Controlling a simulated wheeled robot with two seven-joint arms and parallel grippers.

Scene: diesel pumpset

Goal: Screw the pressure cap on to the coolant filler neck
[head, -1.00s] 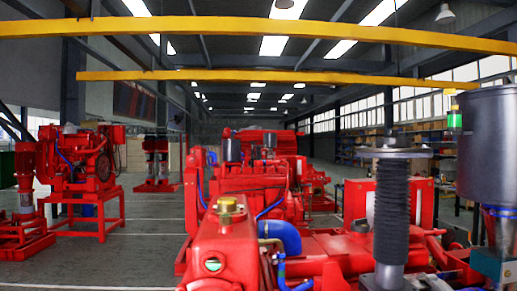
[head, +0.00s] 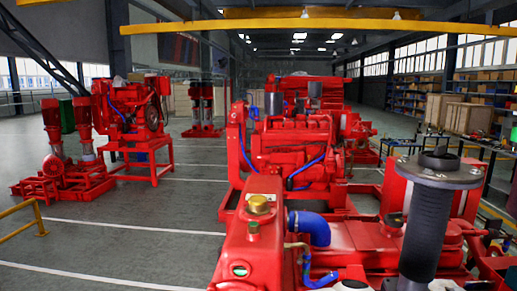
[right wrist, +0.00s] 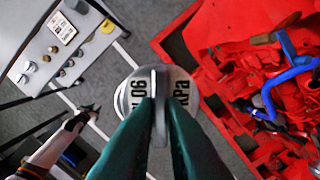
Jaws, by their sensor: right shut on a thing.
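In the right wrist view my right gripper (right wrist: 159,105) is shut on the raised bar of the pressure cap (right wrist: 130,98). In the head view the coolant filler neck (head: 259,203) is a brass-coloured fitting on top of a red tank. The head view shows neither gripper. What looks like my left gripper (right wrist: 84,116) is small at the left of the right wrist view, its fingers unclear.
A tall dark ribbed pipe with a flange (head: 437,170) stands right of the tank. A blue hose (head: 312,229) runs beside the neck. A light table (right wrist: 55,50) with several small parts shows in the right wrist view. Open floor (head: 130,240) lies left of the tank.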

